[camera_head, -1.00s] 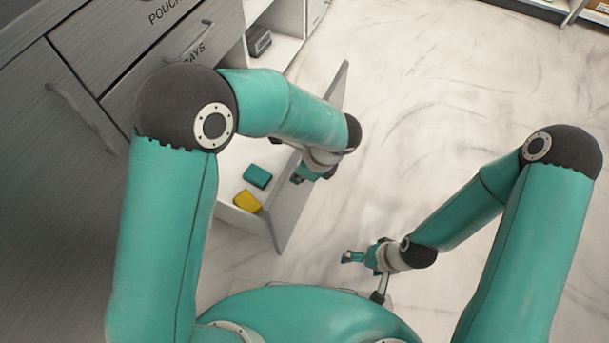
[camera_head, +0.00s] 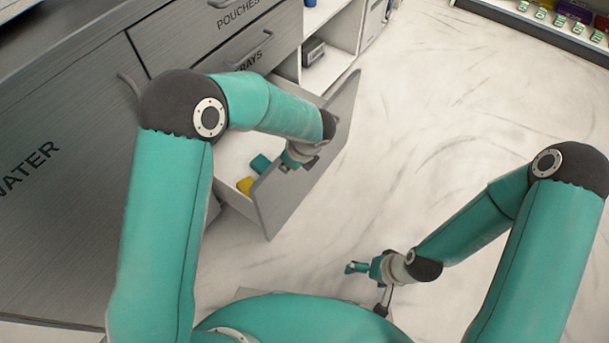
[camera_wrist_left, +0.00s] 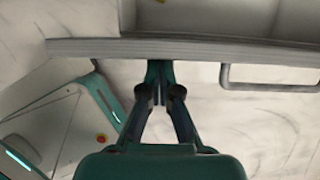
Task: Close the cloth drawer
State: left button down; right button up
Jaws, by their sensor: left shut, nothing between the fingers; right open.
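The cloth drawer stands open below the trays drawer; its grey front panel (camera_head: 318,165) is pulled well out from the cabinet. Inside lie a teal cloth (camera_head: 260,164) and a yellow cloth (camera_head: 245,186). My left gripper (camera_head: 286,166) is shut and empty at the top edge of the panel. In the left wrist view its closed fingertips (camera_wrist_left: 159,66) reach the panel's edge (camera_wrist_left: 215,49), left of the bar handle (camera_wrist_left: 270,87); whether they touch is unclear. My right gripper (camera_head: 357,267) is open, low over the floor, away from the drawer.
The closed trays drawer (camera_head: 230,75) and pouches drawer (camera_head: 190,32) are above. An open shelf (camera_head: 340,65) holds a dark box (camera_head: 313,52). A water cabinet door (camera_head: 60,190) is at left. The pale floor (camera_head: 450,120) right of the drawer is clear.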

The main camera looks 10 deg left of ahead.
pick_arm(q)
jog(key=w+a+p, duration=0.2)
jog(key=w+a, duration=0.4)
jog(key=a, duration=0.6)
jog(key=shift+a, duration=0.3)
jog(key=shift+w, duration=0.1)
